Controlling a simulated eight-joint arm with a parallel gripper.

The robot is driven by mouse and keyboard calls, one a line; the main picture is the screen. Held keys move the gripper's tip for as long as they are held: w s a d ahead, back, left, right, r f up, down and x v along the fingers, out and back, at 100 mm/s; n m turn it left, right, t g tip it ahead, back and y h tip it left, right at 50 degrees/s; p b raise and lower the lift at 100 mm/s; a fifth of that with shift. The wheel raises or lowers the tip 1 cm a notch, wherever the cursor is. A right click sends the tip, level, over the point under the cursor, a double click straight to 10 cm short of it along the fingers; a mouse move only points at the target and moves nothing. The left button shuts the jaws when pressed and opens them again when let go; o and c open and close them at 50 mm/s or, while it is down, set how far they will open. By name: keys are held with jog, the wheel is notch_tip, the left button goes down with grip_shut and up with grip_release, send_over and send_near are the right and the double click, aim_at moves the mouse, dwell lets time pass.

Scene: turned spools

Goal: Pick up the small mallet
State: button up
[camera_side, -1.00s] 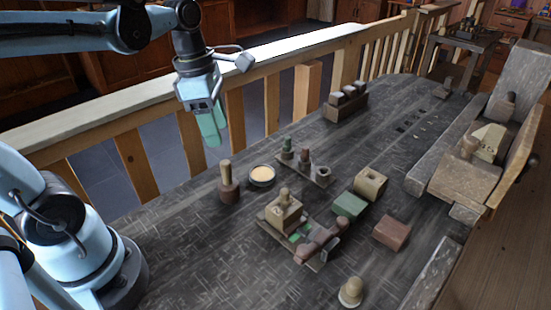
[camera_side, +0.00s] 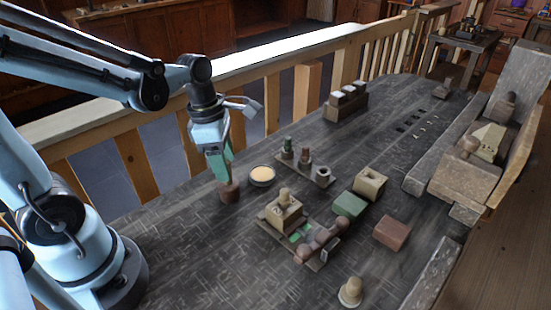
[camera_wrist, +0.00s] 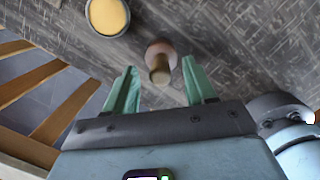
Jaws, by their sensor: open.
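The small mallet (camera_side: 229,191) stands upright on the dark table, its brown head down and its paler handle pointing up. In the side view my gripper (camera_side: 220,170) is right above the head, and its green fingers hide most of the handle. In the wrist view the mallet (camera_wrist: 160,52) shows its handle end toward me, in the gap between the two green fingertips of my gripper (camera_wrist: 160,73). The fingers are apart, with space on both sides of the handle. I cannot tell how far down the handle they reach.
A round dish with a pale yellow top (camera_side: 262,175) stands close to the right of the mallet. A small rack with spools (camera_side: 304,168) and a tray with blocks (camera_side: 290,222) lie farther right. A wooden railing (camera_side: 270,105) runs behind.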

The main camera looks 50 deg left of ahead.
aim_at(230, 193)
jog(key=shift+d+f, duration=0.1)
jog(key=shift+f, duration=1.55)
jog(key=shift+c, duration=0.2)
grip_shut()
